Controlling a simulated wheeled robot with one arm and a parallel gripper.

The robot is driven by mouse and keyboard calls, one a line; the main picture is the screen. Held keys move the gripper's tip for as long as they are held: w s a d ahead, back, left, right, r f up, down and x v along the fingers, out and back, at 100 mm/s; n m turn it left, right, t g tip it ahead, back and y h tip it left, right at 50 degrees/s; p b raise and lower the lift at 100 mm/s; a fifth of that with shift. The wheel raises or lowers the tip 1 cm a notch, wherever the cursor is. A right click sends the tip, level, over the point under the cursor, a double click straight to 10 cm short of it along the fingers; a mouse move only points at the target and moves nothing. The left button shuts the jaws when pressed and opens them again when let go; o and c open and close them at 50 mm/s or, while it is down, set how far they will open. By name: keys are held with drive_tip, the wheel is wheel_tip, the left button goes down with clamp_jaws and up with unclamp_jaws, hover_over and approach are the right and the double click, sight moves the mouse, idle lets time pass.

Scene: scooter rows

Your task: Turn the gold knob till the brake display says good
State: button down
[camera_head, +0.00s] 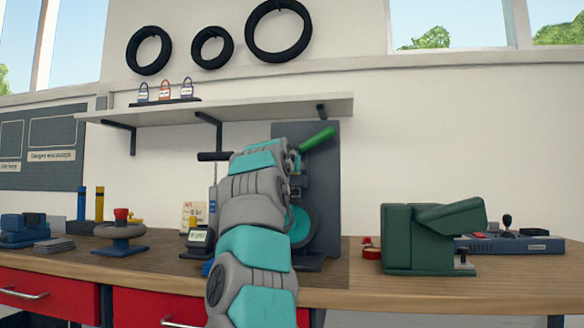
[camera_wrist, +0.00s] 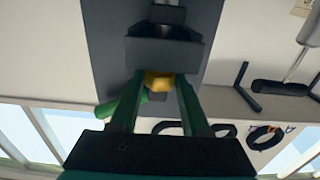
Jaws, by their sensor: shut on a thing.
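The gold knob (camera_wrist: 158,80) shows in the wrist view, below a dark block on the grey upright panel. My gripper (camera_wrist: 160,88) has its two dark green fingers closed on either side of the knob. In the head view my arm hides the knob and my fingertips. The panel (camera_head: 325,180) stands on the bench with a green handle (camera_head: 318,139) near its top and a teal-and-dark wheel (camera_head: 304,226) low down, partly behind my arm. A small display (camera_head: 199,237) stands left of my arm. Its text is too small to read.
A shelf (camera_head: 230,108) runs above the bench, with tires on the wall over it. A dark green machine (camera_head: 430,240) and a grey control box (camera_head: 515,244) stand at right. A round stand with a red top (camera_head: 121,230) stands at left. The right front benchtop is clear.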

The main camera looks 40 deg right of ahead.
drive_tip(key=shift+w+r+m+g+h+p, duration=0.15)
drive_tip(key=shift+m+g+h+p, duration=0.7)
drive_tip(key=shift+g+p, duration=0.3)
drive_tip(key=m+g+p, duration=0.1)
drive_tip(key=p, duration=0.1)
drive_tip(key=m+g+h+p, duration=0.1)
drive_tip(key=p, duration=0.1)
drive_tip(key=shift+w+a+r+g, duration=0.15)
drive_tip(key=shift+g, duration=0.1)
drive_tip(key=shift+w+m+g+h+p, duration=0.1)
drive_tip(key=shift+m+g+h+p, duration=0.4)
drive_tip(key=shift+p, duration=0.6)
drive_tip(key=shift+f+g+p, duration=0.2)
drive_tip(key=shift+g+p, duration=0.25)
drive_tip(key=shift+g, duration=0.15)
drive_tip(key=shift+c, duration=1.9)
unclamp_jaws()
drive_tip(key=shift+f, duration=0.1)
drive_tip(key=b+v, duration=0.1)
drive_tip(key=v, duration=0.7)
drive_tip(key=shift+b, duration=0.35)
